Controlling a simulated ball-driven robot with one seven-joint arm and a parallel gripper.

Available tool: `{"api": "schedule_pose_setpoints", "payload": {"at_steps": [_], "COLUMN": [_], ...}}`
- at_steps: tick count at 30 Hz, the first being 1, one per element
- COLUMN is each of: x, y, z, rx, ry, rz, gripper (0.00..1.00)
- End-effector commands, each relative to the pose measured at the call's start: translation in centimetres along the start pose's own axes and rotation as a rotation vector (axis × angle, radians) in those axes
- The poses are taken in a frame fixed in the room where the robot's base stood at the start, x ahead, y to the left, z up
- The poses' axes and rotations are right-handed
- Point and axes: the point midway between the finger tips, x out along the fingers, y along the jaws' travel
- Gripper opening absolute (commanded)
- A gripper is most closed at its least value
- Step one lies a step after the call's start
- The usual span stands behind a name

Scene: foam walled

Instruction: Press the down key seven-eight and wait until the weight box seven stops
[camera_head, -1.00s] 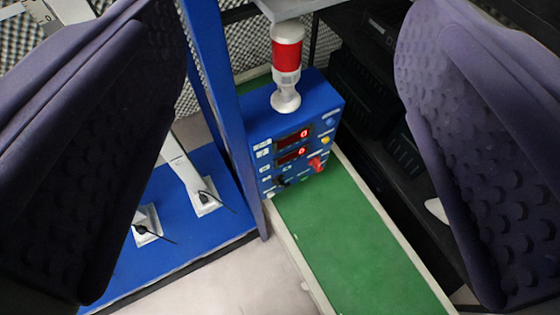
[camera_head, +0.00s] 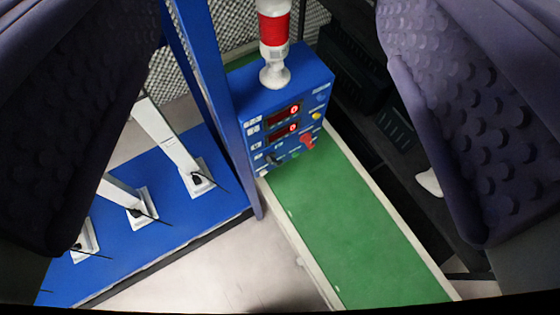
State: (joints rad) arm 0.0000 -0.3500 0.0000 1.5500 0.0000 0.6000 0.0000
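A blue control box (camera_head: 238,92) stands at the upper middle, at the far end of a green strip. Its face has two red digital displays (camera_head: 284,113), a red switch (camera_head: 308,141), a black knob (camera_head: 273,159), and small blue, yellow and green buttons. The labels are too small to read, so I cannot tell which key is seven-eight. No weight box can be made out. My gripper (camera_head: 270,240) is open, its two dark padded fingers at the left and right edges with nothing between them. The control box is well beyond the fingers.
A blue platform (camera_head: 165,235) with several white brackets (camera_head: 140,212) and black levers lies at left, beside a blue post (camera_head: 205,80). The green strip (camera_head: 340,230) has pale edges. Dark crates (camera_head: 350,85) stand behind at right. The pale floor (camera_head: 215,270) in front is clear.

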Motion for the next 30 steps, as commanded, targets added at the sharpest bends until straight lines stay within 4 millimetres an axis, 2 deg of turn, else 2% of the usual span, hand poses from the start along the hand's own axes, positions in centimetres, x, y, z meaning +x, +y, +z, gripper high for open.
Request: {"api": "schedule_pose_setpoints", "payload": {"at_steps": [13, 22, 30], "x": [0.0, 0.0, 0.0], "y": [0.0, 0.0, 0.0], "z": [0.0, 0.0, 0.0], "rx": [0.0, 0.0, 0.0], "ry": [0.0, 0.0, 0.0], "rz": [0.0, 0.0, 0.0], "gripper": [0.7, 0.01, 0.0]}}
